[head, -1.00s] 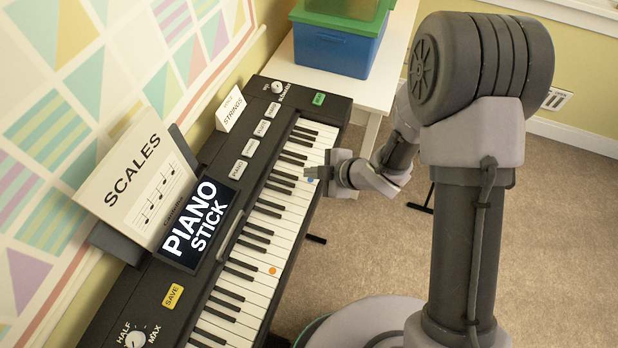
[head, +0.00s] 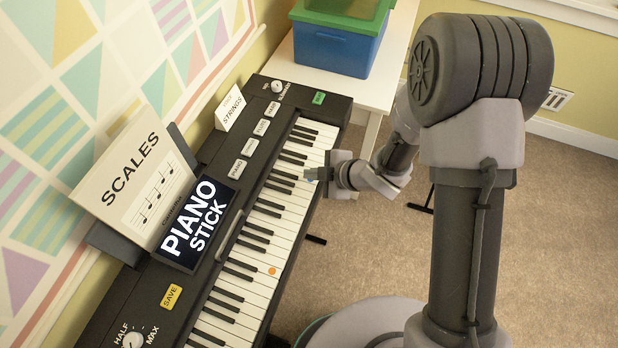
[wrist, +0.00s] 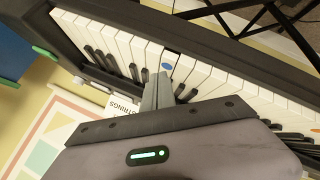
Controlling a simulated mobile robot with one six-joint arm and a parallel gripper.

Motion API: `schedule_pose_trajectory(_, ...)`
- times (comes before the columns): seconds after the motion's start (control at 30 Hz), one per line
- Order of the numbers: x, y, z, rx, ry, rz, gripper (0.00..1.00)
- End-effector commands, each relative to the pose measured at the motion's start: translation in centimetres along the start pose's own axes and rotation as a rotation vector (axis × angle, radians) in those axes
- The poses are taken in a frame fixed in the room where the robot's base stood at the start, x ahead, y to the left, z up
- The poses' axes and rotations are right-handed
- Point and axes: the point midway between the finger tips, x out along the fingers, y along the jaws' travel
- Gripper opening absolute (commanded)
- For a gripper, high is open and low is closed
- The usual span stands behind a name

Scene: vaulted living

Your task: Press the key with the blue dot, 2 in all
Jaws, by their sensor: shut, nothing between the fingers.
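The keyboard (head: 258,130) runs along the wall, and its white keys face my arm. The key with the blue dot (wrist: 167,66) shows in the wrist view just beyond my fingertips. A dark edge beside that key hints that it sits lower than its neighbour, but I cannot tell for sure. In the head view my gripper (head: 318,174) is over the far part of the keys and hides most of the blue dot. My gripper is shut and empty, and its fingertips (wrist: 158,80) are at or just above the dotted key; contact is hard to judge.
An orange dot (head: 271,271) marks another white key nearer the front. A SCALES sheet (head: 135,180) and a PIANO STICK display (head: 199,226) stand along the keyboard's back. A blue bin with a green lid (head: 337,48) sits on the white table (head: 385,85) beyond. Carpet on the right is open.

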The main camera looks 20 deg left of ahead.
Motion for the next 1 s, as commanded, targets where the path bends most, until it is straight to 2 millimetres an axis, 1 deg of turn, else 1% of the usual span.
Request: schedule_pose_trajectory(1.0,0.81,-0.59,0.59,0.000,0.000,0.000,0.00)
